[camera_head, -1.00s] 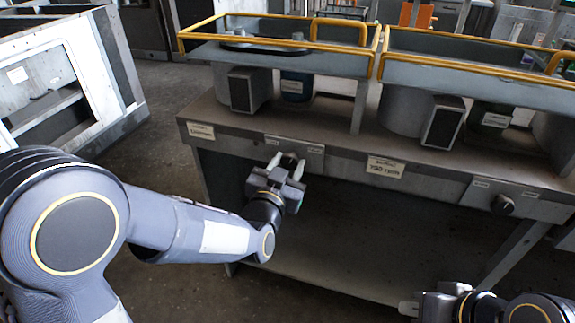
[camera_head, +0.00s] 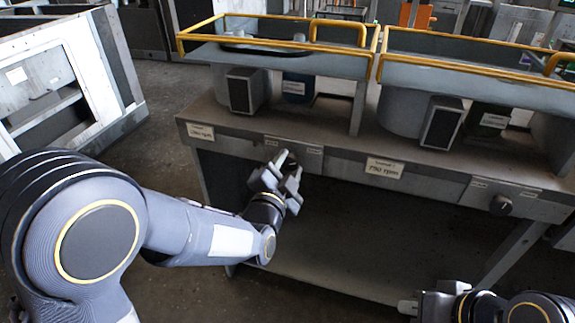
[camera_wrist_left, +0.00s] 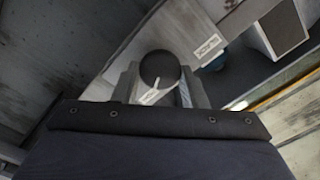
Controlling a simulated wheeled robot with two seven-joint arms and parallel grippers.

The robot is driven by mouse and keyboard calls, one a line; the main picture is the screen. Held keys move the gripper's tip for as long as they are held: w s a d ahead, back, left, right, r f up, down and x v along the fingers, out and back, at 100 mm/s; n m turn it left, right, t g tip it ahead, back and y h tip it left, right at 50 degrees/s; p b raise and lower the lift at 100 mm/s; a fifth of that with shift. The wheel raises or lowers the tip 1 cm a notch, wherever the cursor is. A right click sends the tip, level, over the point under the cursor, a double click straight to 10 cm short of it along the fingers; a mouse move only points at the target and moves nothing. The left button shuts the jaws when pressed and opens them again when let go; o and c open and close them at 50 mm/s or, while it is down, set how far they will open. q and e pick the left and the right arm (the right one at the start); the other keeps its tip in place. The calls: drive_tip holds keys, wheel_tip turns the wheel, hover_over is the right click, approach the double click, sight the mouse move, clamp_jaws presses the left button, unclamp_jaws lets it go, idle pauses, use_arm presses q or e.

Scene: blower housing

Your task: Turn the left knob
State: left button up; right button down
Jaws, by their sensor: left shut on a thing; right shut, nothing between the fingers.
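The left knob (camera_wrist_left: 160,72) shows in the left wrist view as a dark round knob with a white pointer mark. It sits between the fingers of my left gripper (camera_wrist_left: 158,92), which is shut on it. In the head view my left gripper (camera_head: 284,169) is at the left panel on the bench's front edge, its fingers tilted, and it hides the knob there. My right gripper (camera_head: 408,306) is at the bottom right, shut and empty, away from the bench. The right knob (camera_head: 502,205) is on the right panel, with nothing touching it.
The long bench (camera_head: 340,150) carries two blower housings with yellow rails (camera_head: 420,61). Paper labels (camera_head: 384,168) are on its front edge. Below is an open space with a lower shelf (camera_head: 340,250). A white-framed cabinet (camera_head: 75,80) stands at the left.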

use_arm(q)
drive_tip(key=shift+d+m, duration=0.1)
drive_tip(key=shift+m, duration=1.5)
drive_tip(key=shift+p, duration=0.3)
drive_tip(key=o, duration=1)
drive_tip(key=shift+c, duration=0.2)
drive_tip(key=shift+s, duration=0.1)
drive_tip(key=v, duration=0.7)
drive_tip(key=shift+s+p, duration=0.3)
